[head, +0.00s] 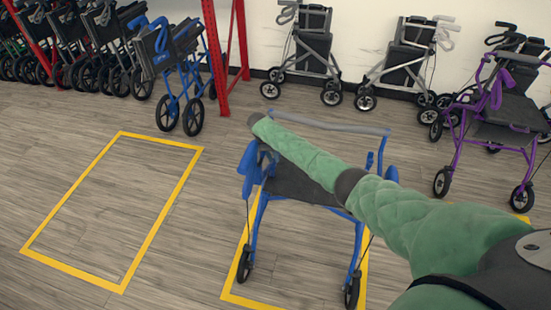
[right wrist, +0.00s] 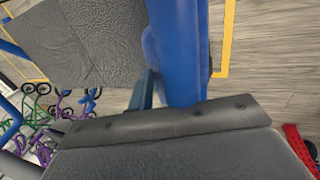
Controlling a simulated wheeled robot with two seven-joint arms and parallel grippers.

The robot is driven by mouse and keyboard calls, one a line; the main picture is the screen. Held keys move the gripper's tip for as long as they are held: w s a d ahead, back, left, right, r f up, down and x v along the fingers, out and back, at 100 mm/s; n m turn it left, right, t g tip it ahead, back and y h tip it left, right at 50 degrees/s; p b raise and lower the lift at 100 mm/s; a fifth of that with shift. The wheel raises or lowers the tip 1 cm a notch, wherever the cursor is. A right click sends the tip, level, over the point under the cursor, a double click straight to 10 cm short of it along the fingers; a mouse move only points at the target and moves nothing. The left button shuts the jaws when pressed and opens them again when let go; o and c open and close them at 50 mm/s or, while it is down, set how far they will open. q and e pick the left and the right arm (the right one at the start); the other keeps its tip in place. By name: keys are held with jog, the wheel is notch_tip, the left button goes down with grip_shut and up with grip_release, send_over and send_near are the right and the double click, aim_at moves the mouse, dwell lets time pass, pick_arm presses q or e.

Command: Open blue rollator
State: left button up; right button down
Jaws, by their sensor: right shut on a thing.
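The blue rollator (head: 253,232) stands upright in front of me, over a yellow floor outline. Its dark seat (head: 290,186) and grey back bar (head: 345,127) show between the two sides, which stand apart. My right arm crosses over it and hides part of the seat and the right side. My right gripper (head: 257,122) is at the rollator's left side, its jaws mostly hidden in the head view. In the right wrist view, the gripper (right wrist: 176,112) is shut against a blue tube (right wrist: 180,50) of the rollator, with the grey seat (right wrist: 90,42) beside it. My left gripper is not in view.
A second blue rollator (head: 172,105) stands at the back left by a red rack (head: 212,45). Grey walkers (head: 305,55) line the wall and a purple rollator (head: 505,125) stands at the right. An empty yellow floor outline (head: 72,268) lies at the left, with clear floor around it.

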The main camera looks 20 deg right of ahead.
jog(key=shift+a+f, duration=0.45)
jog(key=shift+a, duration=0.1)
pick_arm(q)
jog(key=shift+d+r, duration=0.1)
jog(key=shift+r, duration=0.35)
pick_arm(e)
jog(key=shift+s+f, duration=0.15)
jog(key=c, duration=1.4)
grip_release()
jog(key=shift+a+f, duration=0.2)
jog(key=shift+c, duration=0.2)
jog(key=shift+o, duration=0.5)
jog(key=shift+a+f, duration=0.2)
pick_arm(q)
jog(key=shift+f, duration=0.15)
pick_arm(e)
jog(key=shift+w+d+r, duration=0.15)
jog(key=shift+w+r, duration=0.15)
